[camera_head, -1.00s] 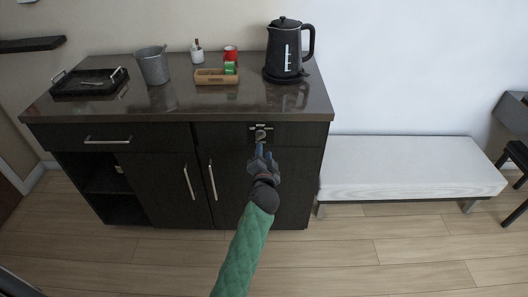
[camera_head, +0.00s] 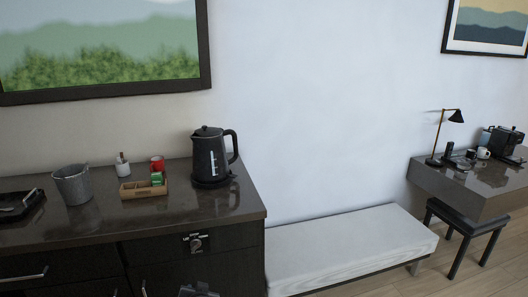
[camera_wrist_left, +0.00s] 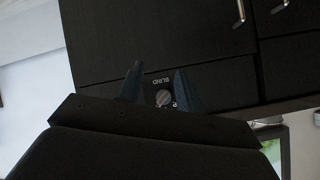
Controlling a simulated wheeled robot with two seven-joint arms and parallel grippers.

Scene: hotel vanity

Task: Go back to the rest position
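A round knob (camera_head: 195,243) on a small labelled plate sits on the dark cabinet's front, below the counter's edge. In the left wrist view the knob (camera_wrist_left: 163,97) shows between my fingers, beside the word "BLIND". My left gripper (camera_wrist_left: 160,80) has its two dark fingers spread apart with nothing held. Only the top of the left gripper (camera_head: 199,290) shows at the bottom edge of the head view, below the knob and apart from it. My right gripper is in neither view.
The counter (camera_head: 120,228) holds a black kettle (camera_head: 210,158), a wooden box (camera_head: 143,189), a metal bucket (camera_head: 73,185) and a black tray (camera_head: 18,205). A white bench (camera_head: 350,245) stands right of the cabinet. A desk (camera_head: 470,185) and stool (camera_head: 468,215) are farther right.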

